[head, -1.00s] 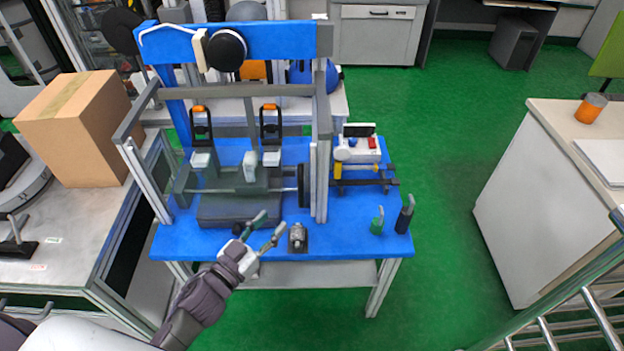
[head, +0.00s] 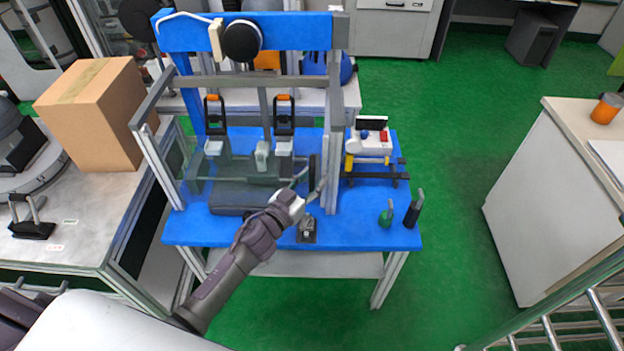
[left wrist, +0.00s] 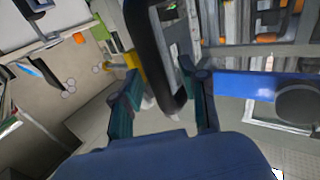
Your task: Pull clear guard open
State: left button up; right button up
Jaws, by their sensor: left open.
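The drop tower (head: 250,38) has a blue crossbeam and a grey frame. Its clear guard (head: 235,172) is a faintly tinted see-through panel across the front, and its exact edges are hard to make out. A black handle (head: 313,166) stands upright at the guard's right side. My left gripper (head: 311,184) is open at this handle. In the left wrist view, the long black handle loop (left wrist: 158,50) lies between the spread fingers of my left gripper (left wrist: 165,104), with no clear grip on it. My right gripper is not in view.
Small tools (head: 386,217) stand at the blue table's (head: 350,228) front right, and a metal fixture (head: 307,232) sits below my gripper. A white device (head: 371,138) is right of the tower. A cardboard box (head: 95,115) is at left. Green floor (head: 440,170) is free at right.

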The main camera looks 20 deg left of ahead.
pick_arm(q)
grip_shut()
dwell(0.3)
